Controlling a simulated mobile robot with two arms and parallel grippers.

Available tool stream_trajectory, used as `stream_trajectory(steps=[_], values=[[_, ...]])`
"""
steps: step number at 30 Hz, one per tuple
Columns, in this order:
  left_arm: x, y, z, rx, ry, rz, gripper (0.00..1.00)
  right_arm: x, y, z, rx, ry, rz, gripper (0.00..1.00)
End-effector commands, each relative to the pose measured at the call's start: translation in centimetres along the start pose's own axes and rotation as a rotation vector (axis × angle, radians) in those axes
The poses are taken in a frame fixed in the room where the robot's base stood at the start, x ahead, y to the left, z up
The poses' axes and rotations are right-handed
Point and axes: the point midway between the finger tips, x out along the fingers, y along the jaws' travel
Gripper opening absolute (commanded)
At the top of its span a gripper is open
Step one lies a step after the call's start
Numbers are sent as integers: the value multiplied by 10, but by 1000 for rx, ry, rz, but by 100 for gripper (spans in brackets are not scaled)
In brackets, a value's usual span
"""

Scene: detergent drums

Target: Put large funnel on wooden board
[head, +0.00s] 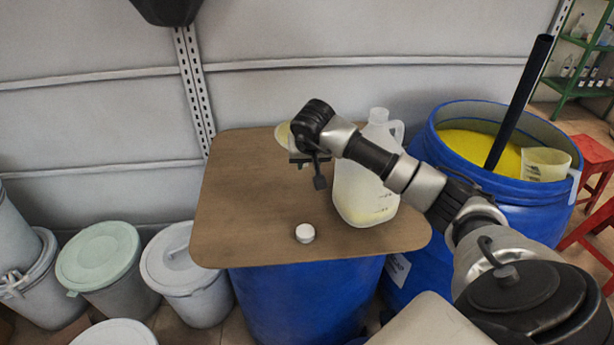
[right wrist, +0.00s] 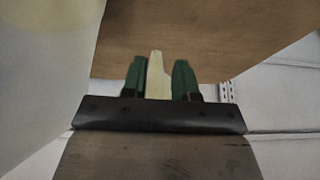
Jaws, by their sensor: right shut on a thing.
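The wooden board (head: 235,195) lies on top of a blue drum. My right gripper (head: 300,158) is over the back part of the board, beside the jug. It is shut on a pale cream piece of the large funnel (head: 283,137), whose rounded pale edge shows beside the gripper in the head view. The arm hides most of the funnel. In the right wrist view the cream piece (right wrist: 157,75) stands between the green fingers, with the board (right wrist: 200,40) beyond. I cannot tell whether the funnel touches the board. My left gripper is not in view.
A translucent jug (head: 365,185) stands on the board close to my right forearm. A white cap (head: 305,233) lies near the front. An open blue drum (head: 450,175) with yellow contents, a dark pole (head: 518,100) and a beaker (head: 545,163) is at right. The board's left side is clear.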

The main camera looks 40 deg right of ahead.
Motion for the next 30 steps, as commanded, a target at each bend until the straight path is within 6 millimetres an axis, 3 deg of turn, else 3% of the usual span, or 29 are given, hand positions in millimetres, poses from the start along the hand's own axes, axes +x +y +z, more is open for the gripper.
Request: stream_trajectory(steps=[5, 13, 23, 24, 28, 30], values=[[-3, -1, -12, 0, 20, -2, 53, 13, 0, 6, 0, 0, -1, 6], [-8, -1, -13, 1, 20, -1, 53, 43, 0, 21, 0, -1, -1, 6], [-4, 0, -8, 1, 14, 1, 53, 48, 1, 22, -1, 3, 0, 6], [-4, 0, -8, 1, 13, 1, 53, 47, 0, 22, 0, 3, -1, 32], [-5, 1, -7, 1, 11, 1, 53, 47, 0, 22, 0, 2, -1, 52], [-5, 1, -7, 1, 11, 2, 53, 47, 0, 22, -1, 2, -1, 54]])
